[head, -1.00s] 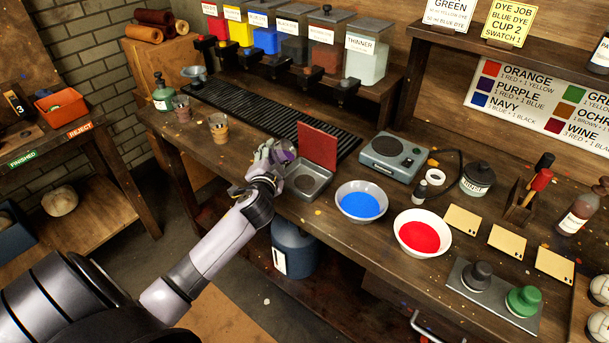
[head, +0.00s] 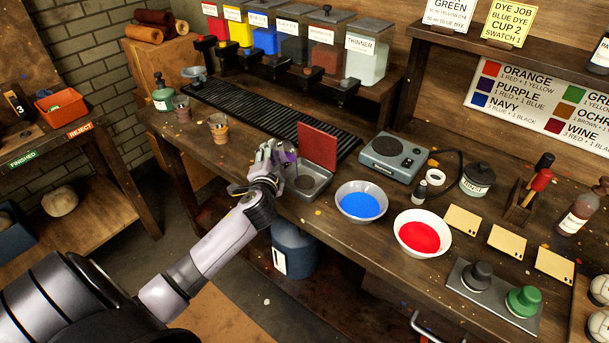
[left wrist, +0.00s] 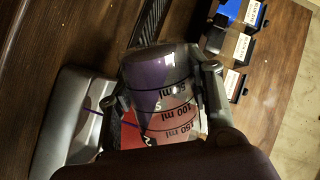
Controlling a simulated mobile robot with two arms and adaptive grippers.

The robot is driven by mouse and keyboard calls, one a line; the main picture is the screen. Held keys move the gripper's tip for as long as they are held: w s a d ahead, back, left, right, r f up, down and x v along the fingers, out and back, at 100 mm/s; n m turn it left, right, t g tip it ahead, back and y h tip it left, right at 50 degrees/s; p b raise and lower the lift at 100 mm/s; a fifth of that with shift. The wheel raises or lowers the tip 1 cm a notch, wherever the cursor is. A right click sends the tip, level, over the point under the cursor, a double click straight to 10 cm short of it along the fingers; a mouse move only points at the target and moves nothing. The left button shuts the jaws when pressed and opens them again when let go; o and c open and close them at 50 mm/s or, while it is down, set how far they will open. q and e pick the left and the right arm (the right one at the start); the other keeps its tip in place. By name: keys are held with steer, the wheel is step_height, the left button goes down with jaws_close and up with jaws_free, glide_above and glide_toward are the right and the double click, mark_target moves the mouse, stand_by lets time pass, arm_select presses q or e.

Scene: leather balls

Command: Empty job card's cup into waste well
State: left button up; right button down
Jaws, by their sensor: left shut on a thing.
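My left gripper (head: 276,158) is shut on a clear measuring cup (left wrist: 165,95) with ml marks, at the waste well (head: 318,183). The cup is strongly tilted and holds purple liquid. A thin purple stream shows beside it in the left wrist view, over the well's basin (left wrist: 72,122). In the head view the cup (head: 289,157) is partly hidden by the fingers. The well is a grey metal basin with its red lid (head: 318,146) standing open. The yellow job card (head: 508,22) reads blue dye, cup 2, swatch 1. My right gripper is not in view.
Two other cups (head: 218,128) (head: 181,109) stand left on the bench. A blue dye bowl (head: 361,203) and a red dye bowl (head: 421,235) stand right of the well. A hotplate-like device (head: 394,157) is behind them. Dye dispensers (head: 310,50) line the back.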

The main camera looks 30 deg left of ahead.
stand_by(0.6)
arm_select(q)
steer(key=shift+r+m+y+p, duration=0.3)
steer(key=shift+r+m+p, duration=0.2)
steer(key=shift+m, duration=0.4)
stand_by(1.2)
steer(key=shift+w+d+f+m+y, duration=0.3)
steer(key=shift+w+d+m, duration=0.05)
steer(key=shift+d+m, duration=0.35)
stand_by(1.3)
steer(key=shift+w+d+r+m+p, duration=0.15)
steer(key=shift+r+m+p, duration=0.35)
steer(key=shift+m, duration=0.3)
stand_by(1.1)
steer(key=shift+d+f, duration=0.1)
steer(key=shift+f, duration=0.15)
stand_by(0.3)
